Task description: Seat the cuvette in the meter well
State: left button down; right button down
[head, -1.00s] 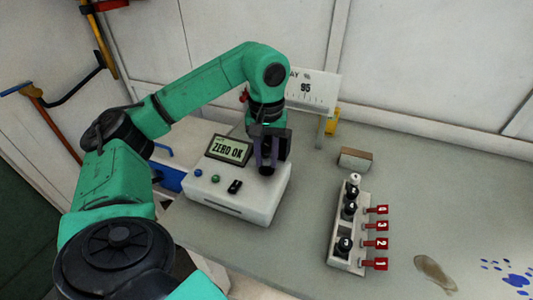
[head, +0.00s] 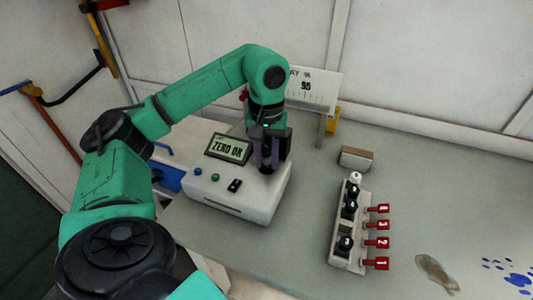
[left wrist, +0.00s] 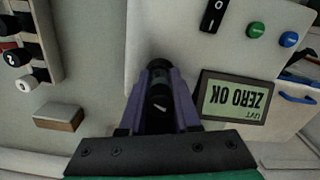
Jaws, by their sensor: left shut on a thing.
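The meter is a white box (head: 235,195) with a screen (head: 231,148) reading "ZERO OK". My left gripper (head: 267,155) is over the meter's right rear part, its purple fingers pointing down. It is shut on the cuvette, whose black cap (left wrist: 160,102) with a pale mark shows between the fingers in the left wrist view. The meter well shows as a dark round part (left wrist: 158,67) just beyond the fingertips. The cuvette's lower body is hidden, so I cannot tell how far it is in the well. My right gripper is not in view.
A white rack (head: 345,258) with several capped cuvettes and red number tags stands right of the meter. A sign (head: 315,92) stands at the back. The bench right of the rack is mostly clear, with stains.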

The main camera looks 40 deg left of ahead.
aim_at(267, 147)
pick_arm(q)
jog(key=shift+f+b, duration=0.3)
jog(key=shift+f, duration=0.2)
jog(key=c, duration=0.5)
grip_release()
jog(key=shift+r, duration=0.1)
jog(key=shift+c, duration=0.2)
jog(key=shift+r, duration=0.3)
notch_tip(267, 147, up, 3)
jog(key=shift+f, duration=0.15)
notch_tip(267, 147, up, 11)
jog(key=p, duration=0.8)
jog(key=shift+p, duration=0.35)
